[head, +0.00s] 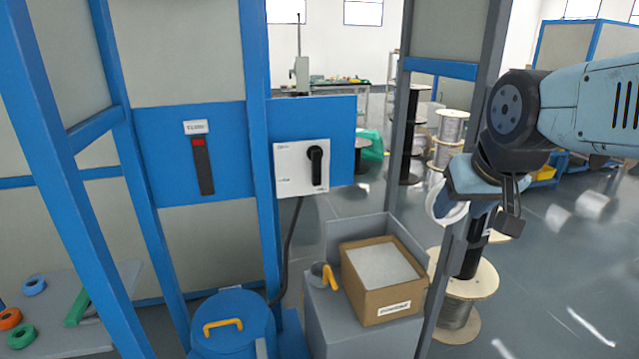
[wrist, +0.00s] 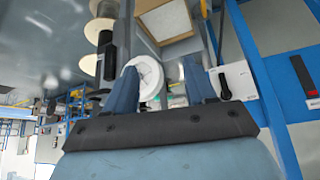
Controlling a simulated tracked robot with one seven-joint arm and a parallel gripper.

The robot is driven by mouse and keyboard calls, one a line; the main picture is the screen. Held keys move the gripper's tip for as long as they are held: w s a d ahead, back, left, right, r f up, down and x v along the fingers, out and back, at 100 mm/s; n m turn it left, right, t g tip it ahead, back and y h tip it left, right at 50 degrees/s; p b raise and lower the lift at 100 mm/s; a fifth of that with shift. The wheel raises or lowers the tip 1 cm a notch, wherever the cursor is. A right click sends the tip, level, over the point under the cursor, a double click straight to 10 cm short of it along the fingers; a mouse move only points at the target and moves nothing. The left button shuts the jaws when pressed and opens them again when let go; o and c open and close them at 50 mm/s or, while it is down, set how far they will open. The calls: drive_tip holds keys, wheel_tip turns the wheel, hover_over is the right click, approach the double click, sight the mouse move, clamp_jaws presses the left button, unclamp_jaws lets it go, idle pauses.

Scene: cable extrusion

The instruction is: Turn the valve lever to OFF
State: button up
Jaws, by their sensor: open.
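A black lever handle (head: 316,166) points straight up and down on a pale switch plate (head: 291,168), mounted on a blue panel at centre. The handle also shows in the wrist view (wrist: 224,86), to the right of my fingers. A black strip with a red top (head: 202,168) hangs under a small label (head: 195,127), too blurred to read, on the panel to the left. I cannot make out any ON or OFF marks. My gripper (head: 491,212) is open, well to the right of the plate and apart from it; its two fingers show in the wrist view (wrist: 160,68).
A cardboard box (head: 398,298) and a yellow-handled cup (head: 320,273) sit on a grey cabinet (head: 345,335) below the plate. A blue drum (head: 232,315) stands left. A grey post (head: 466,185) stands near my gripper. A white ring (head: 436,206) shows behind my gripper.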

drive_tip(key=w+a+f+n+t, duration=0.1)
drive_tip(key=w+a, duration=0.1)
drive_tip(key=w, duration=0.4)
drive_tip(key=w+a+f+t, duration=0.2)
drive_tip(key=w, duration=0.4)
drive_tip(key=n+t+y, duration=0.2)
drive_tip(key=t+y, duration=0.3)
drive_tip(key=t, duration=0.3)
approach(318, 181)
drive_tip(key=x, duration=0.9)
drive_tip(key=shift+w+a, duration=0.15)
drive_tip(key=shift+w, duration=0.15)
clamp_jaws()
